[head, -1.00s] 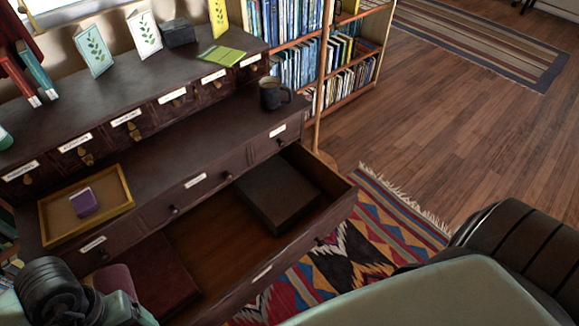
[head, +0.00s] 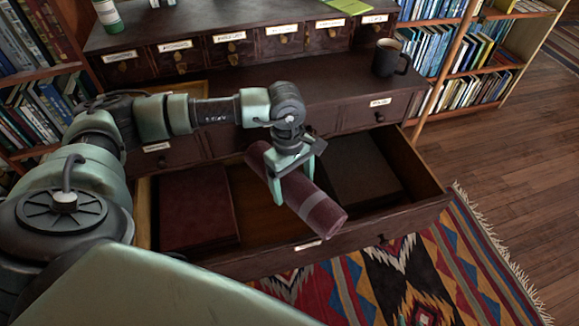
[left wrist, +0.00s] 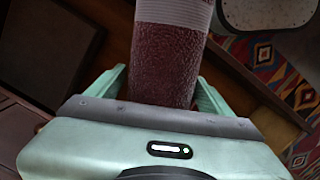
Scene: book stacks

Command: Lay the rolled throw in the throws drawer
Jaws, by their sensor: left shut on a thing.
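The rolled throw (head: 318,208) is a dark red roll with a paler band near its right end. My left gripper (head: 291,190) is shut on it and holds it tilted over the open drawer (head: 255,198). In the left wrist view the throw (left wrist: 165,65) lies between the two fingers (left wrist: 160,88). The drawer holds a flat dark red item (head: 197,207) at left and a dark box-like item (head: 360,170) at right. Bare wood shows between them, partly hidden by the throw. I cannot tell the throw's exact height above the drawer. My right gripper is not in view.
The drawer's front panel (head: 385,225) stands out over a patterned rug (head: 400,275). A dark mug (head: 388,58) stands on the cabinet ledge above the drawer's right side. Small labelled drawers (head: 230,45) line the back. Bookshelves flank the cabinet.

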